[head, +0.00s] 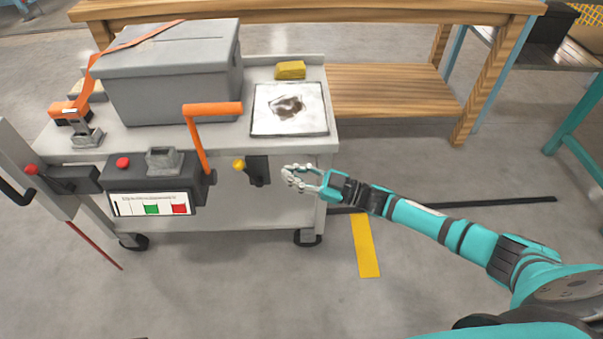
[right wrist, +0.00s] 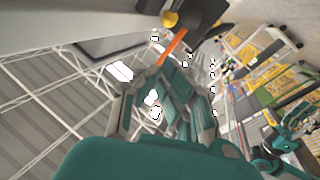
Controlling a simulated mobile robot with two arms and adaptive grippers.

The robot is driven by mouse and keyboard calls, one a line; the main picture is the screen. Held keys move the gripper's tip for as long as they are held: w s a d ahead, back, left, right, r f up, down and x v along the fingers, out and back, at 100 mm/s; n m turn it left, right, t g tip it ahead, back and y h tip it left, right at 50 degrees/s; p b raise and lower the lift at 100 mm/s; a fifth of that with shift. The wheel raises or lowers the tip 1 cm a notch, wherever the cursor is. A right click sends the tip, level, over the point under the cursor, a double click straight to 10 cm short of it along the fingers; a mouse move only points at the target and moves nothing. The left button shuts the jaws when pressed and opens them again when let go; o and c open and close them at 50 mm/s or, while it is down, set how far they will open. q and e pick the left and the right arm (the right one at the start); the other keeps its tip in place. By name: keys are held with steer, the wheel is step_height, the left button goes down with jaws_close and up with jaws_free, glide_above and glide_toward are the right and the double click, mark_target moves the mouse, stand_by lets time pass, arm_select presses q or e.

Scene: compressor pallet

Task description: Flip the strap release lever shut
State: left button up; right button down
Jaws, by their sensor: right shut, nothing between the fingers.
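An orange strap (head: 140,40) runs over the grey lidded box (head: 170,75) to an orange buckle (head: 70,108) at the cart's left end. I cannot tell whether its lever is up or down. An orange crank-shaped handle (head: 197,145) rises beside the control box on the cart's front. A yellow knob (head: 239,165) sits on a black bracket (head: 258,171) to its right; the knob also shows in the right wrist view (right wrist: 170,19). My right gripper (head: 288,176) is shut and empty, just right of the bracket and apart from it. My left gripper is out of view.
The grey cart (head: 320,146) carries a yellow block (head: 290,70) and a stained white sheet (head: 290,108). A control box (head: 155,183) with a red button and a label hangs at its front. A wooden bench (head: 390,90) stands behind. The floor in front is clear.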

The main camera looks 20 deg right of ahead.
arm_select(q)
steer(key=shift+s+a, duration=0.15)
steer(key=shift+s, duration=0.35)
arm_select(e)
steer(key=shift+v, duration=1.05)
